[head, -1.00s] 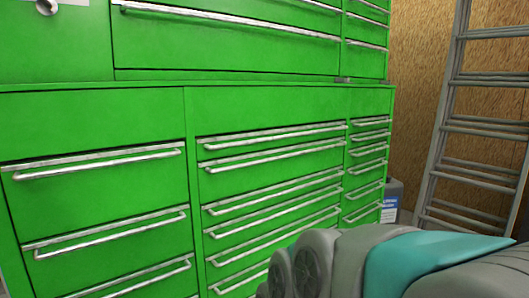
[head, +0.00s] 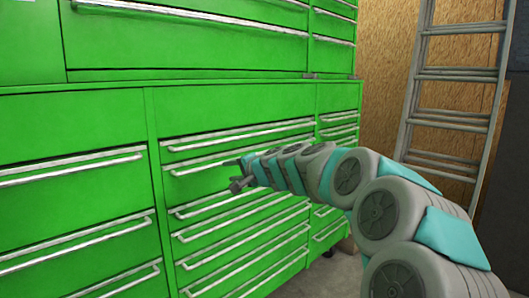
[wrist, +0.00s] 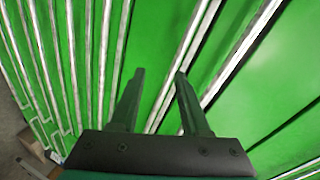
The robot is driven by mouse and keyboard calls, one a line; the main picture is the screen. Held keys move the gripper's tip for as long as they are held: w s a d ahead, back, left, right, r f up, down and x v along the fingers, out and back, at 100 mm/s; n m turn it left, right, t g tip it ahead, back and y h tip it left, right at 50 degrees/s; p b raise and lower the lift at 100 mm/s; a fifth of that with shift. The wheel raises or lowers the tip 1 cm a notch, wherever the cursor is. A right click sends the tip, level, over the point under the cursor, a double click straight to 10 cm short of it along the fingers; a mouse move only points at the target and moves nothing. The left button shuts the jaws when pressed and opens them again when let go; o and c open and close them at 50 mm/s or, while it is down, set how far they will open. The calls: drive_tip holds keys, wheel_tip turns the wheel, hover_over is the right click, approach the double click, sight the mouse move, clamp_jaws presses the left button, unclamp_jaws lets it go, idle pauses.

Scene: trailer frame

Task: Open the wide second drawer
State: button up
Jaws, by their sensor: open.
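The green tool cabinet has a middle column of wide drawers with long silver bar handles. The second wide drawer's handle (head: 205,163) is second from the top of that column, and the drawer looks shut. My gripper (head: 237,180) is in front of this column, close to and just below that handle, partly overlapping the drawer fronts. In the wrist view my gripper (wrist: 160,78) is open, with two dark fingers apart and nothing held. A silver handle bar (wrist: 190,45) runs diagonally between the fingertips in that picture. I cannot tell whether it touches them or which drawer it belongs to.
A left column of drawers (head: 75,205) and a narrow right column (head: 337,132) flank the wide drawers. An upper chest (head: 190,45) sits on top. A metal ladder (head: 450,73) leans at the right by a wood-panel wall. Bare floor (head: 340,275) shows at lower right.

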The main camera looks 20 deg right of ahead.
drive_tip(key=w+d+r+m+t+h, duration=0.1)
drive_tip(key=w+d+m+h, duration=0.15)
drive_tip(key=d, duration=0.55)
drive_tip(key=w+d+r+m+t+h, duration=0.1)
drive_tip(key=w+d+m+h, duration=0.15)
drive_tip(key=d, duration=0.45)
drive_tip(key=w+f+p, duration=0.1)
drive_tip(key=w+p, duration=0.1)
drive_tip(key=w, duration=0.5)
drive_tip(key=shift+d+f+m, duration=0.15)
drive_tip(key=shift+f+m, duration=0.15)
drive_tip(key=shift+f, duration=0.05)
drive_tip(key=shift+w, duration=0.1)
drive_tip(key=shift+c, duration=0.3)
clamp_jaws()
